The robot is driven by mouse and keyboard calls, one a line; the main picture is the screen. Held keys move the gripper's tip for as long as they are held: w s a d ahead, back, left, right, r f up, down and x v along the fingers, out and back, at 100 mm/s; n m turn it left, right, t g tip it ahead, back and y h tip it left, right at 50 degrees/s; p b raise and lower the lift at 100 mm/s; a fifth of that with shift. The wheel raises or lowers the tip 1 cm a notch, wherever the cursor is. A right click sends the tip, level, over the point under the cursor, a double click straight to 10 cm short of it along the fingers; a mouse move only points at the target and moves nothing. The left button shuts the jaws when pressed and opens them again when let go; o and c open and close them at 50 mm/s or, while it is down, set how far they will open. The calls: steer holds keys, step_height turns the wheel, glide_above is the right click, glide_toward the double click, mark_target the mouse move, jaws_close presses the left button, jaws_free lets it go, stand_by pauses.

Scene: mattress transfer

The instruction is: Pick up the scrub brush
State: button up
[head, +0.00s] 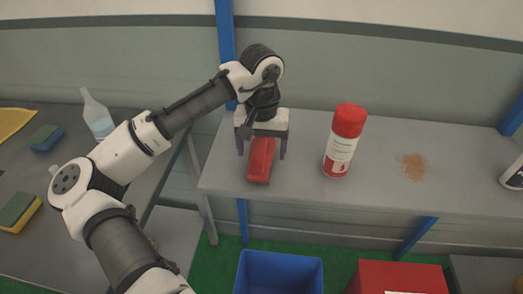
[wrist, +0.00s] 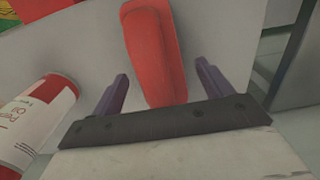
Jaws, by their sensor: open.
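The scrub brush (head: 261,160) has a red body and lies on the grey shelf (head: 225,175), near its left end. My gripper (head: 262,152) is above the brush, pointing down, with one purple finger on each side of it. In the wrist view the red brush (wrist: 154,50) runs between the two open fingers (wrist: 160,85). A clear gap shows on either side, wider on the right. The brush's near end is hidden behind the gripper's dark edge, and its bristles are mostly out of sight.
A white can with a red cap (head: 342,145) stands right of the brush; it also shows in the wrist view (wrist: 40,120). A brown spill (head: 412,166) lies farther right. A blue bin (head: 280,272) and red box (head: 400,278) are below. Sponges (head: 18,212) and a bottle (head: 98,118) are left.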

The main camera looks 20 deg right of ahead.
steer(key=c, duration=1.1)
steer(key=shift+r, duration=0.15)
steer(key=shift+c, duration=0.2)
